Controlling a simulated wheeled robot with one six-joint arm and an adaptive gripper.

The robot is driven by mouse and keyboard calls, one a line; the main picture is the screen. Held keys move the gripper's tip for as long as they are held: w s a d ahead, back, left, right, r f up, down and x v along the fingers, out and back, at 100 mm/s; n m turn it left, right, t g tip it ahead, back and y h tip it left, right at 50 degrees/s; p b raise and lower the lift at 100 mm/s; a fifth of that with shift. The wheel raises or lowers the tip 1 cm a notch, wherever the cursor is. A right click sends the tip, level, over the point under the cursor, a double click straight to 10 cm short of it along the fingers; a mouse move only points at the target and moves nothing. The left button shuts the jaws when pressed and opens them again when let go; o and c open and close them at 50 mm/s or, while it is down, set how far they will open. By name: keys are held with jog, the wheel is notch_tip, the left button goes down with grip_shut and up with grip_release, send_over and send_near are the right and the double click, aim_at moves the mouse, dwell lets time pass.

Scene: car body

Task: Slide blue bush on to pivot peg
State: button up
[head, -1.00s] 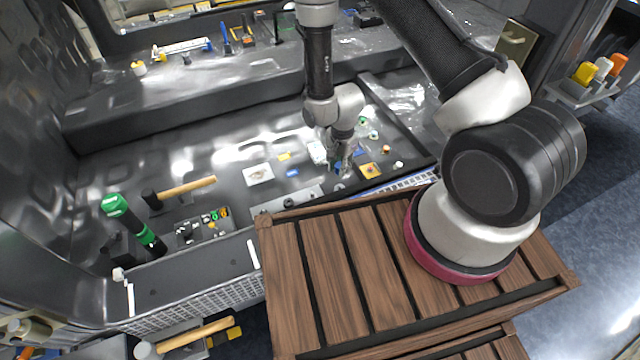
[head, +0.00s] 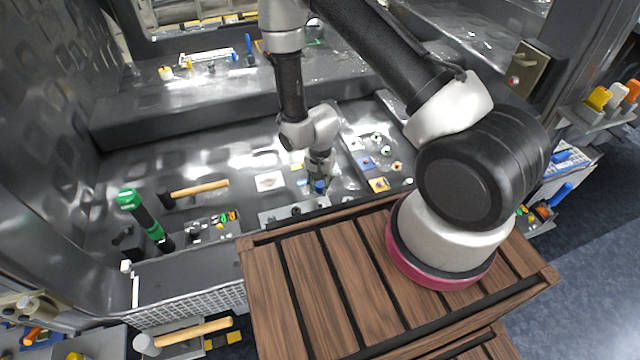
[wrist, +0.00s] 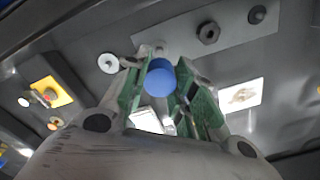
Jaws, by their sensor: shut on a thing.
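The blue bush (wrist: 159,78) is a short round cylinder held between the green-padded fingers of my gripper (wrist: 160,92) in the wrist view. In the head view my gripper (head: 318,180) is low over the floor by the grey plate (head: 275,216), and a bit of blue shows at its tips. In the wrist view the plate (wrist: 232,30) carries a dark hexagonal piece (wrist: 208,33) and a round stud (wrist: 257,14). A pale stud (wrist: 160,48) shows just beyond the bush, partly hidden by it. I cannot tell which of these is the pivot peg, or whether the bush touches it.
A yellow square (head: 379,185) and a blue square (head: 365,163) lie right of my gripper. A white square (head: 269,181) lies to its left. A wooden-handled hammer (head: 200,188) and a green-and-black tool (head: 146,218) are further left. The slatted wooden top (head: 300,290) is in front.

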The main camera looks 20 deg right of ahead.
aim_at(320, 203)
jog(key=shift+f, duration=0.1)
jog(key=shift+f, duration=2.8)
jog(key=shift+f, duration=1.45)
jog(key=o, duration=1)
notch_tip(320, 203, up, 12)
jog(key=shift+f, duration=0.1)
